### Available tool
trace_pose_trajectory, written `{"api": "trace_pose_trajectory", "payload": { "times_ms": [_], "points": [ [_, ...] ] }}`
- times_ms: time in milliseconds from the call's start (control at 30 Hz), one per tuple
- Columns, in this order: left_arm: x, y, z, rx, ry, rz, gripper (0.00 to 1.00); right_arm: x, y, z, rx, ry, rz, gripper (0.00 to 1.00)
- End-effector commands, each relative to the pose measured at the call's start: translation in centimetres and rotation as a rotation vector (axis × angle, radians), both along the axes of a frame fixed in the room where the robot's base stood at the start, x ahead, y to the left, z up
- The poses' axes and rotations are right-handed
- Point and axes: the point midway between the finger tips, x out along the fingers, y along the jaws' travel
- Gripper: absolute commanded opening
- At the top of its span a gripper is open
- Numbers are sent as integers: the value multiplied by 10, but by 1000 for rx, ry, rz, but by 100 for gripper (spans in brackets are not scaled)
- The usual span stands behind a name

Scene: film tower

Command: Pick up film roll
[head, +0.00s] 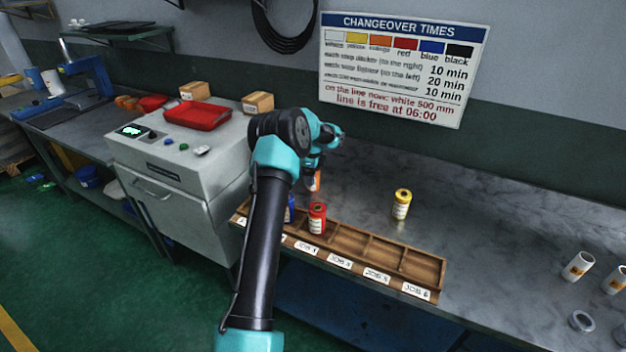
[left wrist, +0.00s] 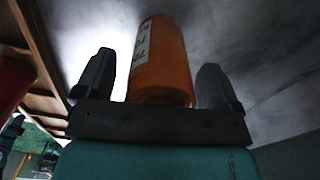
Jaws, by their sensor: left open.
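An orange film roll (head: 315,181) stands on the bench behind the rack, mostly hidden by my arm in the head view. My left gripper (head: 314,164) is over it. In the left wrist view the orange roll (left wrist: 163,62), with a white label, lies between the two apart fingers of my left gripper (left wrist: 156,75), with a gap visible on each side. A red roll (head: 317,219) and a partly hidden blue roll (head: 290,209) stand in the wooden rack (head: 428,266). A yellow roll (head: 401,204) stands on the bench. My right gripper is not in view.
White rolls (head: 578,266) and a grey ring (head: 582,321) are at the bench's right. A grey cabinet (head: 165,170) with a red tray (head: 198,115) stands left. A changeover-times sign (head: 403,65) hangs on the wall.

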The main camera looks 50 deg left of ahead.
Motion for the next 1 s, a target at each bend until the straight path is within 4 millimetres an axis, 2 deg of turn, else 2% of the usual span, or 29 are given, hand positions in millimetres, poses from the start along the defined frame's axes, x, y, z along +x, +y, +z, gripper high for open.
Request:
{"api": "trace_pose_trajectory", "payload": {
  "times_ms": [467,1000],
  "points": [
    [0,0,-1,0,-1,0,88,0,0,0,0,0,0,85],
    [0,0,-1,0,-1,0,38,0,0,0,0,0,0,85]
  ]
}}
